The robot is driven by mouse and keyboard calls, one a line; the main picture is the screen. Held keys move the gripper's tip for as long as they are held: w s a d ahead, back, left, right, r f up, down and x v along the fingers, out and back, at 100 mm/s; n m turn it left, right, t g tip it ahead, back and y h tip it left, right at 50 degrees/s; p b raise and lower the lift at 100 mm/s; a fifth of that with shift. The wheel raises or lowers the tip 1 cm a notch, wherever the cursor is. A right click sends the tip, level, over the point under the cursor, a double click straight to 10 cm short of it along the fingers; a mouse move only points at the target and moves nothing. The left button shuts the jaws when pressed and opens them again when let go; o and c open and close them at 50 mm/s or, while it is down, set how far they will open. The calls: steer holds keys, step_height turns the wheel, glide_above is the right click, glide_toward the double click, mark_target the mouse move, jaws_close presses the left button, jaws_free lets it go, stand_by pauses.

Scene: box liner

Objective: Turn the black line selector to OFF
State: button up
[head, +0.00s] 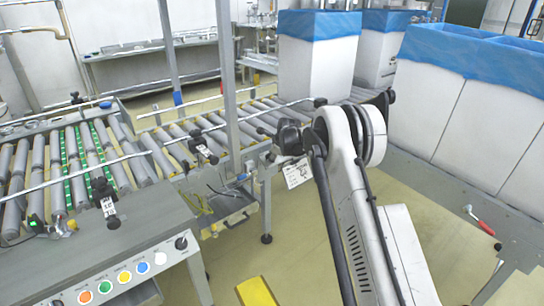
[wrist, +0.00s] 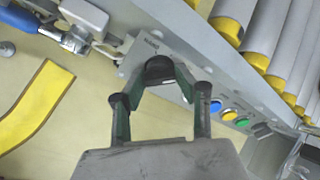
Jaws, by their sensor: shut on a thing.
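The black line selector (head: 181,243) is a small dark knob at the right end of the grey control panel (head: 135,258) in the head view. No gripper shows at it there. In the wrist view my gripper (wrist: 158,70) has its dark green-edged fingers drawn together at the tips, shut on a dark rounded thing. The knob's pointer setting is too small to read.
White, blue (head: 143,267), yellow (head: 124,277), green and orange buttons line the panel left of the selector. Roller conveyors (head: 75,160) stand behind it. Blue-lined white boxes (head: 318,65) stand at the back and right. A yellow floor strip (head: 255,292) lies on open floor beside the panel.

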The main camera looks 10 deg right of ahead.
steer(key=shift+n, duration=0.3)
steer(key=n, duration=0.4)
steer(key=shift+t, duration=0.4)
steer(key=shift+n+t, duration=0.3)
steer(key=shift+n, duration=1.7)
steer(key=o, duration=0.9)
steer(key=shift+c, duration=0.2)
steer(key=shift+s, duration=0.1)
steer(key=v, duration=1.2)
